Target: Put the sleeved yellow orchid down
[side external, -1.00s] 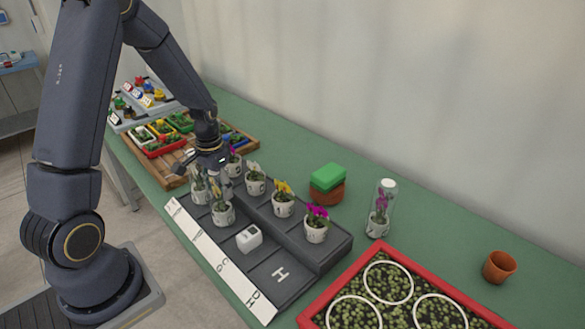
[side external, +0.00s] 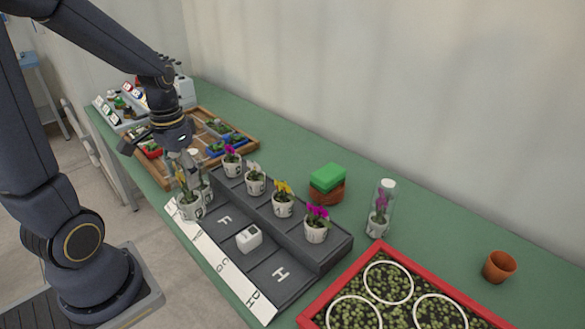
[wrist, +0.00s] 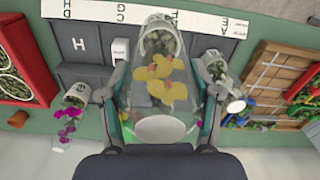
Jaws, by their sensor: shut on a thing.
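My gripper (side external: 180,160) is shut on the sleeved yellow orchid (side external: 184,188), which also shows in the wrist view (wrist: 165,85) between the two fingers. Its clear sleeve surrounds yellow flowers and a pale pot. In the side view it is at the left end of the dark stepped rack (side external: 260,232), by the white label strip (side external: 222,265). I cannot tell whether its pot touches anything. Another pale pot (side external: 206,190) is close behind it; in the wrist view this pot (wrist: 214,66) is just right of the held sleeve. The front spaces lettered F and H are bare.
Potted orchids with magenta (side external: 316,228), yellow (side external: 283,202) and white (side external: 256,182) flowers stand on the rack's upper step. A white block (side external: 249,237) sits in the front row. A sleeved magenta orchid (side external: 379,215), a green block (side external: 327,177) and a red-rimmed tray (side external: 335,280) are to the right.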

